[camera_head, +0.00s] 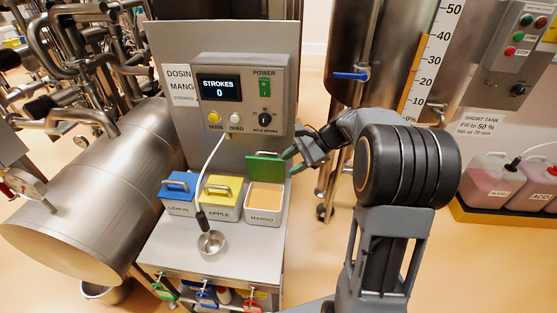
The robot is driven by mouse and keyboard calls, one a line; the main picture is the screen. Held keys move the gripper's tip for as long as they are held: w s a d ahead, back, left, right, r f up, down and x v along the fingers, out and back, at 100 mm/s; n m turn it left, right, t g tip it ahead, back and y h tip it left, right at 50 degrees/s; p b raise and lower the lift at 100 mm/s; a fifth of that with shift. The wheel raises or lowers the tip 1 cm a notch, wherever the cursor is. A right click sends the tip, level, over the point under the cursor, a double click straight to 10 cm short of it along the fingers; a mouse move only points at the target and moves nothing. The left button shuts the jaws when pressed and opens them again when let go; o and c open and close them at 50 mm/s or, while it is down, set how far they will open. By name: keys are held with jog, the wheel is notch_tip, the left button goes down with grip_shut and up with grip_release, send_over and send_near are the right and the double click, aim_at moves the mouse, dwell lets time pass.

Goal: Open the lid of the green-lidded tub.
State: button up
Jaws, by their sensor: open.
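The green-lidded tub (264,217), labelled MANGO, stands at the right end of a row of tubs on the steel bench. Its green lid (265,168) is swung up and stands at the back edge of the tub. Pale orange powder shows inside. My gripper (293,161) is open and empty, close to the right edge of the raised lid. I cannot tell whether a finger touches the lid.
A blue-lidded LEMON tub (177,207) and a yellow-lidded APPLE tub (218,212) stand shut to the left. A metal cup (212,243) sits in front, below a hanging dark nozzle (202,220). The dosing panel (242,95), showing STROKES 0, rises behind.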

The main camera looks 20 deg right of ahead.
jog(key=w+d+f+m+t+y+b, duration=0.1)
jog(key=w+d+f+m+t+y, duration=0.15)
jog(key=w+d+f+m, duration=0.2)
jog(key=m+t+y+b, duration=0.1)
jog(key=m+t+y, duration=0.2)
jog(key=m+y, duration=0.1)
send_near(279, 155)
jog(key=p+x, duration=0.1)
jog(key=x, duration=0.2)
jog(key=p+x, duration=0.1)
jog(key=x, duration=0.2)
jog(key=p+x, duration=0.1)
jog(key=x, duration=0.3)
jog(key=shift+w+f, duration=0.15)
jog(key=shift+w, duration=0.2)
grip_shut()
